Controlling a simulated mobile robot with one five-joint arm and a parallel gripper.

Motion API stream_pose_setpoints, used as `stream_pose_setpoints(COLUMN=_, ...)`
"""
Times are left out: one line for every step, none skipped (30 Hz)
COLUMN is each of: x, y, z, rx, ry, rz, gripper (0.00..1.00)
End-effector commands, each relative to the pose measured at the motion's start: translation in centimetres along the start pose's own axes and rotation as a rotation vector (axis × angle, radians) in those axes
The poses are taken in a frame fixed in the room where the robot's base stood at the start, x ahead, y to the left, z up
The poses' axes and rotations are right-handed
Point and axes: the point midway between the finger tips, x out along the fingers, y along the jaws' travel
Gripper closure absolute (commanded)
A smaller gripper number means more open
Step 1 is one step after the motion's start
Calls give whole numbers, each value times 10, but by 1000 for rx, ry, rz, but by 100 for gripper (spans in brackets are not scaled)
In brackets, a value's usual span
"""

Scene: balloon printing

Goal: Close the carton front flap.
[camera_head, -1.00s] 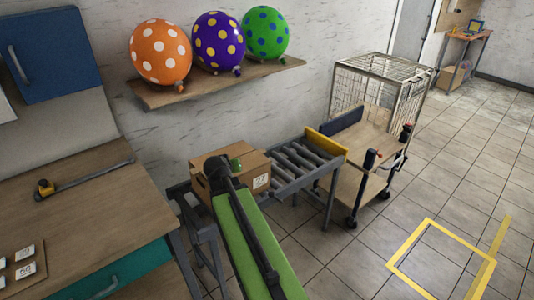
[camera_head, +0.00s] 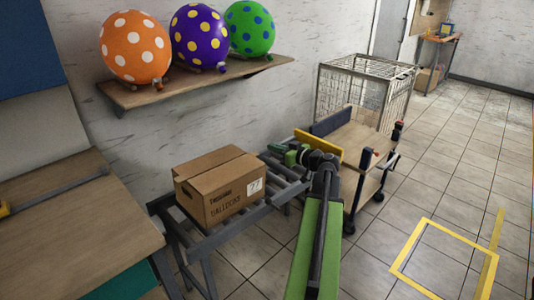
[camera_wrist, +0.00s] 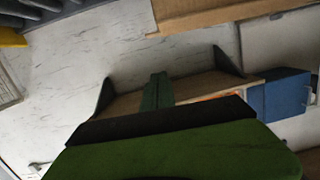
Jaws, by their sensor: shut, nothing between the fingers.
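The brown cardboard carton (camera_head: 222,187) sits on the roller conveyor, with printed text and a white label on its sides. Its top panels lie about flat with a seam across; I cannot tell whether the front flap is fully flush. My gripper (camera_head: 288,154) is to the right of the carton, above the rollers and apart from it. In the wrist view my green fingers (camera_wrist: 157,92) are together with nothing between them. A brown cardboard-coloured surface (camera_wrist: 215,14), likely the carton, crosses the top of that view.
The roller conveyor (camera_head: 212,240) runs under the carton toward a wooden cart (camera_head: 350,142) and wire cage (camera_head: 367,88). A wall shelf (camera_head: 185,88) holds orange, purple and green dotted balloons. A workbench (camera_head: 75,235) stands at left. Open floor lies at right.

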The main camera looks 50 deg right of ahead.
Motion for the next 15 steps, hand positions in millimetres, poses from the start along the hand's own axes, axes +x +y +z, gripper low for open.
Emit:
stream_pose_setpoints(x=9, y=3, z=2, rx=0, ry=0, rz=1, gripper=100)
stream_pose_setpoints(x=15, y=4, z=2, rx=0, ry=1, rz=3, gripper=100)
stream_pose_setpoints(x=23, y=6, z=2, rx=0, ry=1, rz=4, gripper=100)
stream_pose_setpoints(x=29, y=7, z=2, rx=1, ry=1, rz=5, gripper=100)
stream_pose_setpoints(x=36, y=8, z=2, rx=1, ry=1, rz=7, gripper=100)
stream_pose_setpoints(x=44, y=8, z=2, rx=1, ry=1, rz=7, gripper=100)
stream_pose_setpoints(x=50, y=9, z=2, rx=1, ry=1, rz=8, gripper=100)
stream_pose_setpoints(x=56, y=10, z=2, rx=1, ry=2, rz=10, gripper=100)
stream_pose_setpoints(x=65, y=11, z=2, rx=1, ry=2, rz=11, gripper=100)
stream_pose_setpoints(x=71, y=11, z=2, rx=1, ry=2, rz=11, gripper=100)
stream_pose_setpoints(x=77, y=12, z=2, rx=1, ry=2, rz=12, gripper=100)
stream_pose_setpoints(x=84, y=12, z=3, rx=1, ry=2, rz=13, gripper=100)
stream_pose_setpoints(x=83, y=12, z=17, rx=1, ry=2, rz=15, gripper=100)
stream_pose_setpoints(x=83, y=11, z=23, rx=1, ry=3, rz=15, gripper=100)
stream_pose_setpoints(x=84, y=11, z=28, rx=1, ry=3, rz=16, gripper=100)
